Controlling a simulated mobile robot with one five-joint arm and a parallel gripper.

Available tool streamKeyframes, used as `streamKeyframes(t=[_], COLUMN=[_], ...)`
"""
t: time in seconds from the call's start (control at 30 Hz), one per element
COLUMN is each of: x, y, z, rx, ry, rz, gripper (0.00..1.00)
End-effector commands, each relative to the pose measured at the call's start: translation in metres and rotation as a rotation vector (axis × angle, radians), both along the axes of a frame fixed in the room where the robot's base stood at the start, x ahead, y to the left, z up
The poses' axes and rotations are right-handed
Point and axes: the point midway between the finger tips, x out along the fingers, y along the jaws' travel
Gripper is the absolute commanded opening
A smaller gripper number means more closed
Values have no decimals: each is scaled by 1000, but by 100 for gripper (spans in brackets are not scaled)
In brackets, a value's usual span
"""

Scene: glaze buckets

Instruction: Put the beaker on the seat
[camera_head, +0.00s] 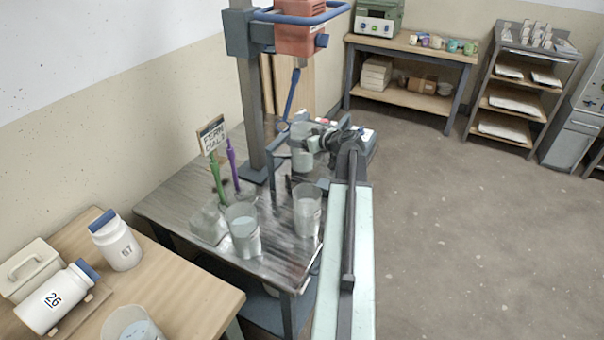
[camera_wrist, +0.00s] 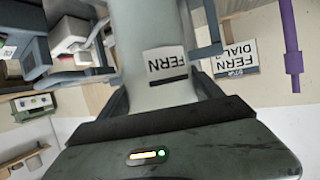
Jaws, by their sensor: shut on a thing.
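A clear beaker (camera_head: 301,160) with pale contents is in my gripper (camera_head: 318,141), above the far end of the dark metal table. In the wrist view my gripper (camera_wrist: 160,90) has its fingers on both sides of the beaker (camera_wrist: 148,30), whose label reads FERN. The beaker looks roughly upright in the head view. Two other clear beakers, one on the left (camera_head: 243,232) and one on the right (camera_head: 307,212), stand on the near part of the table. I cannot make out the seat for certain; my arm and the held beaker hide part of that area.
A stand with a red head (camera_head: 298,38) and grey column (camera_head: 250,110) rises beside the beaker. A FERN sign (camera_head: 212,135), a green tool (camera_head: 216,180) and a purple tool (camera_head: 233,165) stand left. White jars (camera_head: 116,245) occupy the near wooden table. The right floor is clear.

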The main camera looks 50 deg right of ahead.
Motion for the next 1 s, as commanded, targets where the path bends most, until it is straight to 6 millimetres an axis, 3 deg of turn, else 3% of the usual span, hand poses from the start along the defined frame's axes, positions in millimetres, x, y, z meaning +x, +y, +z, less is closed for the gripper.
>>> streamKeyframes(t=[0.03,0.2,0.43,0.7,1.0], x=[2,1,-1,-2,-2], y=[4,2,0,-1,-2], z=[-20,-50,-53,-90,-87], rx=[1,1,1,0,1], ry=[1,0,0,0,0], rz=[11,8,3,1,0], gripper=[2,2,2,2,2])
